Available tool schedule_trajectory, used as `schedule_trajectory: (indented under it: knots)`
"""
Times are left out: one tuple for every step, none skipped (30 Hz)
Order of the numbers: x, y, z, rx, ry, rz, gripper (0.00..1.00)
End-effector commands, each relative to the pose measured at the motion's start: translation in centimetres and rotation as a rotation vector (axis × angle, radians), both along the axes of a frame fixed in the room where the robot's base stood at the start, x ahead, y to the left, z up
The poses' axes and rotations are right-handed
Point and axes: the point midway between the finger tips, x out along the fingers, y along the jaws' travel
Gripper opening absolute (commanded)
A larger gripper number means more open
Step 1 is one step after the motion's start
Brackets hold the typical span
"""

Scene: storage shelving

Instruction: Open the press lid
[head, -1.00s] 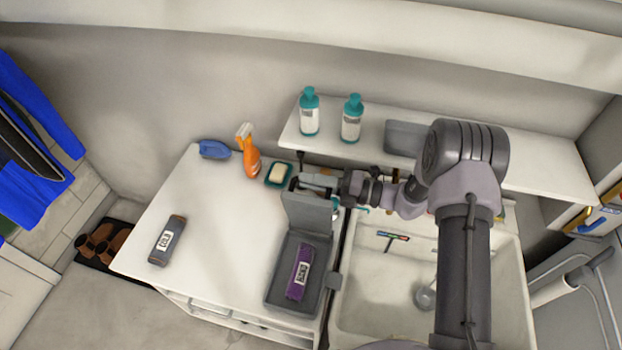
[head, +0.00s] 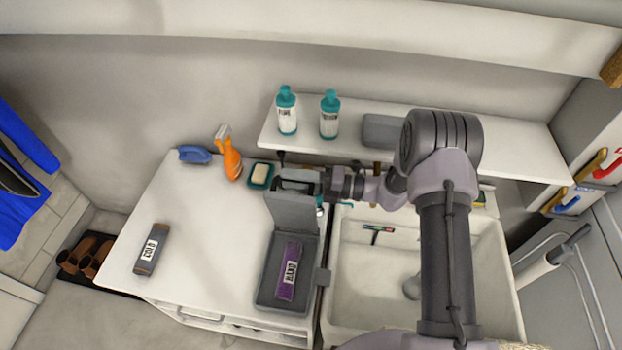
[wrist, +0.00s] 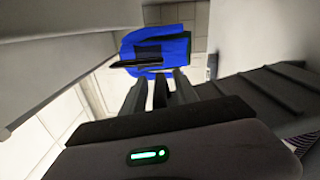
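The press is a grey box (head: 313,304) on the white counter, holding a purple bar labelled HAND (head: 289,271). Its grey lid (head: 292,213) stands raised, roughly upright, at the back of the box. My gripper (head: 297,184) is at the lid's top edge, reaching in from the right. In the wrist view, my two fingers (wrist: 160,92) have a dark piece between them; I cannot tell whether they clamp it. Stepped grey surfaces lie to their right.
A grey COLD bar (head: 152,248) lies on the counter's left. An orange spray bottle (head: 231,158), blue object (head: 194,154) and soap dish (head: 260,175) stand behind. A shelf (head: 354,133) holds two teal-capped bottles. The sink (head: 378,280) is at right.

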Motion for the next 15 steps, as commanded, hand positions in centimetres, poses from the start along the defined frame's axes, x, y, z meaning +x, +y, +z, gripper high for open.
schedule_trajectory:
  knots:
    - [0.0,-0.1,0.0,0.0,0.0,0.0,0.36]
    - [0.0,-0.2,0.0,0.0,0.0,0.0,0.36]
    - [0.0,-0.5,0.0,0.0,0.0,-0.001,0.36]
    - [0.0,-0.9,0.0,0.0,0.0,-0.003,0.36]
    - [0.0,-1.4,0.0,-0.001,0.0,-0.003,0.36]
    - [-0.1,-2.3,0.0,0.0,0.0,-0.004,0.36]
    - [-0.1,-3.0,0.1,0.0,0.001,-0.004,0.36]
    - [-0.1,-3.8,0.1,0.0,0.0,-0.006,0.36]
    - [-0.2,-4.9,0.1,0.0,-0.001,-0.005,0.36]
    - [-0.3,-5.8,0.1,0.0,-0.001,-0.005,0.36]
    - [-0.4,-6.6,0.1,0.0,-0.001,-0.006,0.36]
    - [-0.5,-7.7,0.1,0.001,0.0,-0.006,0.36]
    - [-0.6,-8.6,0.0,0.0,0.001,-0.005,0.36]
    - [-0.6,-9.5,0.0,0.0,0.0,-0.005,0.36]
    - [-0.7,-10.6,0.0,0.001,0.0,-0.005,0.36]
